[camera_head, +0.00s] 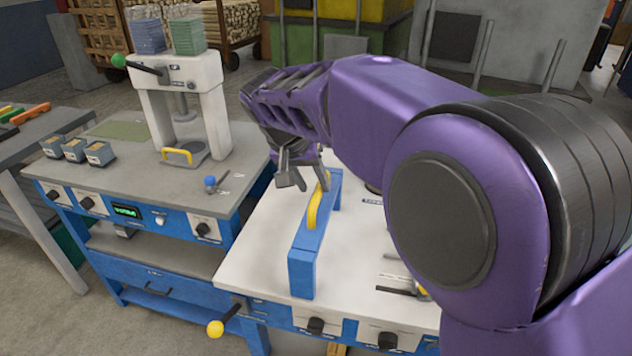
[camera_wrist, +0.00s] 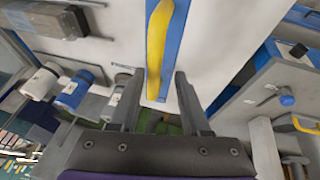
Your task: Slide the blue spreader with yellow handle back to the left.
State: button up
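The blue spreader (camera_head: 302,268) is a long upright bar standing on the white table top, running from the front edge towards the back. Its yellow handle (camera_head: 313,208) arches along its length. My gripper (camera_head: 308,184) is over the far part of the spreader, at the handle's far end. In the wrist view my gripper (camera_wrist: 159,76) has its two fingers apart. The yellow handle (camera_wrist: 158,45) lies between the fingertips in the picture, with a gap on each side. The blue bar (camera_wrist: 178,38) shows beside it. I cannot tell whether the fingers are level with the handle.
A grey-topped blue bench (camera_head: 120,180) with a white press (camera_head: 185,100) stands left, carrying a small blue knob (camera_head: 210,182) and several small bins. A yellow-knobbed lever (camera_head: 216,327) sticks out at the front. The white table top (camera_head: 262,240) is bare left of the spreader.

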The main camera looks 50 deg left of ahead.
jog(key=shift+d+r, duration=0.1)
jog(key=shift+r, duration=0.15)
jog(key=p+v, duration=0.2)
jog(key=v, duration=1.5)
